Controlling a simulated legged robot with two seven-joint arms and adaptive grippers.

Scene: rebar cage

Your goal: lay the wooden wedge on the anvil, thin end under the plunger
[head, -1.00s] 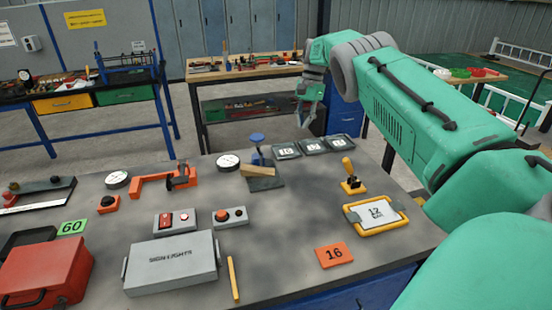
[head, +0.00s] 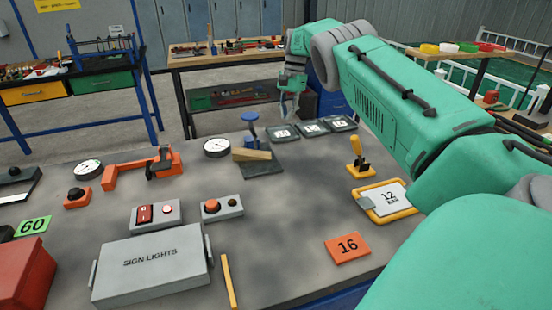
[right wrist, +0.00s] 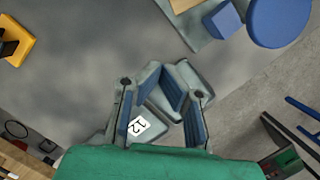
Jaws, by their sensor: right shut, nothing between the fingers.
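The wooden wedge (head: 252,155) lies at the foot of a blue press with a round plunger top (head: 249,117), above a dark base plate (head: 262,169). In the right wrist view, part of the wedge (right wrist: 184,5) shows at the top edge beside a blue block (right wrist: 223,19) and the round blue top (right wrist: 280,18). I cannot tell whether its thin end is under the plunger. My right gripper (head: 289,107) is shut and empty, above and right of the press, over the small trays. Its fingers (right wrist: 165,90) also show in the right wrist view. My left gripper is out of view.
Numbered dark trays (head: 312,127) stand right of the press. A round gauge (head: 217,147) and an orange clamp (head: 140,170) are to its left. Bare bench lies in front of the press.

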